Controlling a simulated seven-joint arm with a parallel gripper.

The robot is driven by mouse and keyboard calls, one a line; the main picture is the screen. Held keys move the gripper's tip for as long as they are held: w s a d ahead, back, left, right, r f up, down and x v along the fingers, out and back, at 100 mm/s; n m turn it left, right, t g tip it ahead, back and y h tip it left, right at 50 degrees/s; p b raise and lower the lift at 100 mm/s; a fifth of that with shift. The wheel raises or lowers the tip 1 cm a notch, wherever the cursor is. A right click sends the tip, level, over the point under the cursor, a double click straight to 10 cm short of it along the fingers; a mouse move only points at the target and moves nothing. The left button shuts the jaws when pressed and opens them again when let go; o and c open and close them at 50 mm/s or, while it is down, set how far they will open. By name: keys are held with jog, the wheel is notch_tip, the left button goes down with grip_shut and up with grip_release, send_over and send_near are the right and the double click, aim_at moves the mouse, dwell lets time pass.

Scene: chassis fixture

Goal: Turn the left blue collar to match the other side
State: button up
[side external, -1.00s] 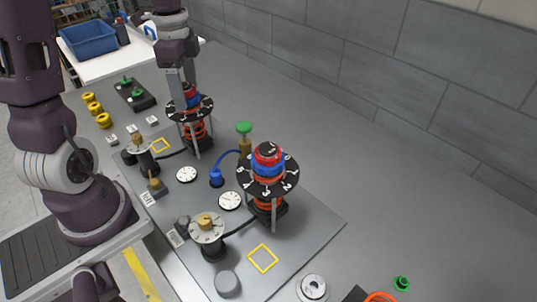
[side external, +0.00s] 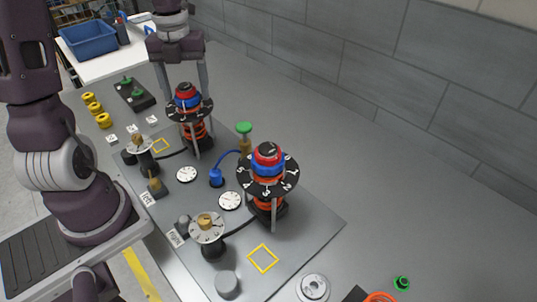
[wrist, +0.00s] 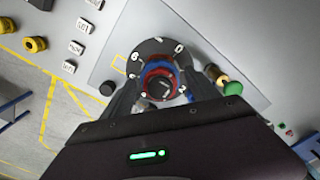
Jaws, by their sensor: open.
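The left blue collar (side external: 188,104) sits under a red cap on the far tower, above a black numbered dial (side external: 201,112). It also shows in the wrist view (wrist: 158,66), partly hidden by red parts. My gripper (side external: 187,92) is open, its fingers apart on either side of this collar stack. In the wrist view my gripper (wrist: 162,88) straddles the stack without a visible grip. The exact angle of either collar is too small to read.
A green-topped brass post (side external: 244,130) stands between the towers, with a blue hose beside it. Gauges (side external: 187,174) and brass-knobbed dials (side external: 207,226) stand in front. Yellow rings (side external: 94,106) lie at left.

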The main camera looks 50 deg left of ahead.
jog(key=c, duration=1.3)
jog(key=n, duration=1.7)
jog(key=shift+r+n, duration=0.1)
jog(key=shift+n, duration=0.5)
jog(key=n, duration=0.9)
jog(key=o, duration=1.3)
